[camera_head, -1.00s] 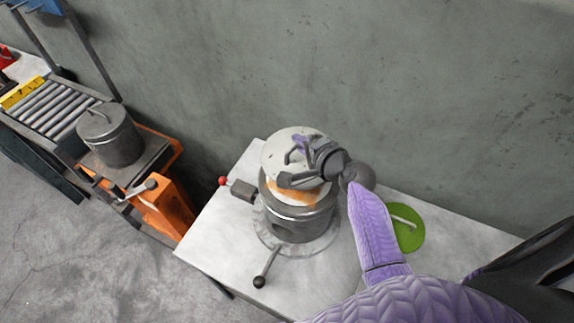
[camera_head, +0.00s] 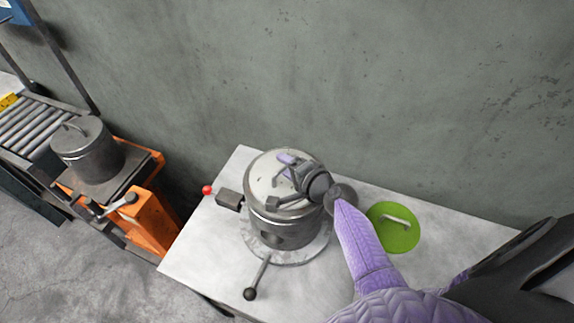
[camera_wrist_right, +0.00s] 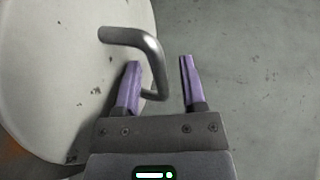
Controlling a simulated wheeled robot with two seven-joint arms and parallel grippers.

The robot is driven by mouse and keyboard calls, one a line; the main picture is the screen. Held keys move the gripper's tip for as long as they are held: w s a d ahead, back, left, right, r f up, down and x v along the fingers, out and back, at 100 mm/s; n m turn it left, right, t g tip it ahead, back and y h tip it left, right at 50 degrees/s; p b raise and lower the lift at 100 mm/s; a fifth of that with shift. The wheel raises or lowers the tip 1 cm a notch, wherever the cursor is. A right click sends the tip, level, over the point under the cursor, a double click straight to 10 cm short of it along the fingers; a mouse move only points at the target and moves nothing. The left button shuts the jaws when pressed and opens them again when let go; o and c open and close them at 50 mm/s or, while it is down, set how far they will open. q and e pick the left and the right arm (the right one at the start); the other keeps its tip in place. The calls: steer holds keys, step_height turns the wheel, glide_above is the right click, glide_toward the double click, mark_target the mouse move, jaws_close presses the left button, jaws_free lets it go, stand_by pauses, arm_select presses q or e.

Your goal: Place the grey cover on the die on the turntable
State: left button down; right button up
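The grey cover (camera_head: 262,176), a pale round lid with a bar handle, lies on top of the die (camera_head: 283,232) and looks level. The die is a dark metal cylinder on the round turntable (camera_head: 290,256). My right gripper (camera_head: 286,168) is over the cover at its handle. In the right wrist view the purple fingers (camera_wrist_right: 158,62) stand apart, with part of the curved handle (camera_wrist_right: 146,44) between them. A clear gap shows beside the right finger. The cover's pale face (camera_wrist_right: 60,70) fills the left side there. My left gripper is not in view.
A green lid (camera_head: 384,237) with a handle lies on the table (camera_head: 205,262), right of the die. A lever (camera_head: 257,279) and a red-knobbed clamp (camera_head: 228,200) project from the turntable. A lidded metal pot (camera_head: 88,155) stands on an orange-framed stand at left. A wall is behind.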

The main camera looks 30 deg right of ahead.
steer(key=shift+s+r+p, duration=0.15)
steer(key=shift+r+p, duration=0.15)
steer(key=v, duration=1.1)
steer(key=shift+s+p, duration=0.35)
steer(key=shift+p, duration=0.1)
steer(key=shift+d, duration=0.1)
